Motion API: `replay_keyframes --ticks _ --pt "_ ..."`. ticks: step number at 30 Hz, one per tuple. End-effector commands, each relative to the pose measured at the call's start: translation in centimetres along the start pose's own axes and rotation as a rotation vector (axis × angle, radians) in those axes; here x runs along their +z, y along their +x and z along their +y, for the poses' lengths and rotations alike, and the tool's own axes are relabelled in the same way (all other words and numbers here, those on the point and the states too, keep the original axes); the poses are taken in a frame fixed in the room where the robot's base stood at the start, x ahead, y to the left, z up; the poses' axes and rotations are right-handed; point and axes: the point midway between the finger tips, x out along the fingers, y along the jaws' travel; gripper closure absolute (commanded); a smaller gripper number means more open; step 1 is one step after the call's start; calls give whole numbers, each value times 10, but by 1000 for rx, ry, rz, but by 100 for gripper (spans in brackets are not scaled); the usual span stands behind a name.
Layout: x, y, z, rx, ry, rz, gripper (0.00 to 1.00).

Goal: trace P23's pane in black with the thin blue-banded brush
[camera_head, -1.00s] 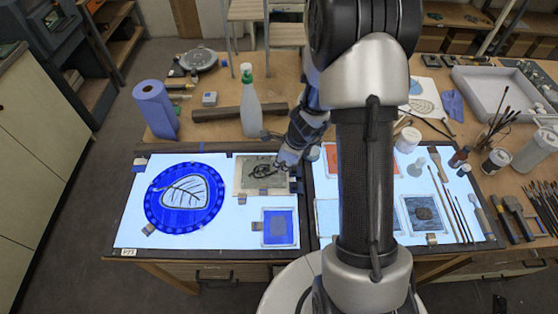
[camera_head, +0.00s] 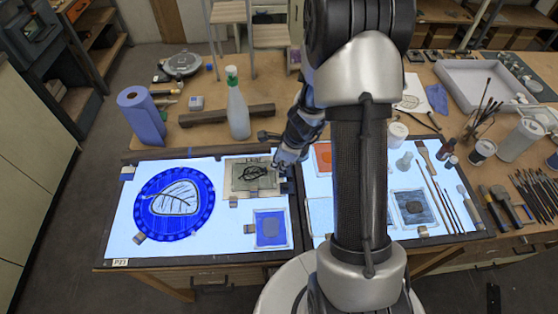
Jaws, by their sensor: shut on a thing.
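A label reading P23 (camera_head: 120,262) sits at the front left corner of the left lit panel (camera_head: 125,222). On that panel lies a round blue pane (camera_head: 147,192) with a pale leaf outlined and veined in dark lines. A beige square (camera_head: 238,184) with black marks lies behind and to its right, and a small blue pane (camera_head: 262,219) lies in front of that square. My gripper (camera_head: 281,165) is beside the right edge of the beige square, small and partly hidden by its own links. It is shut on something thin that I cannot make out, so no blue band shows.
Several brushes (camera_head: 438,194) lie on the right lit panel, beside a grey pane (camera_head: 414,208). A spray bottle (camera_head: 238,112), a dark bar (camera_head: 225,116) and a blue roll (camera_head: 141,115) stand or lie behind the left panel. My arm hides part of the right panel.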

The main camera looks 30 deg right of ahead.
Motion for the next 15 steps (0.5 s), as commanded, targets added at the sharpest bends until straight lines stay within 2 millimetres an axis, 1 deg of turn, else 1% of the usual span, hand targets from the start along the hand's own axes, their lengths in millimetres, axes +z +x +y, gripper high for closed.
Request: replay_keyframes --ticks 5,15 --pt "2 -6 0 2 0 2 100" --pt "12 -40 -5 1 1 1 100"
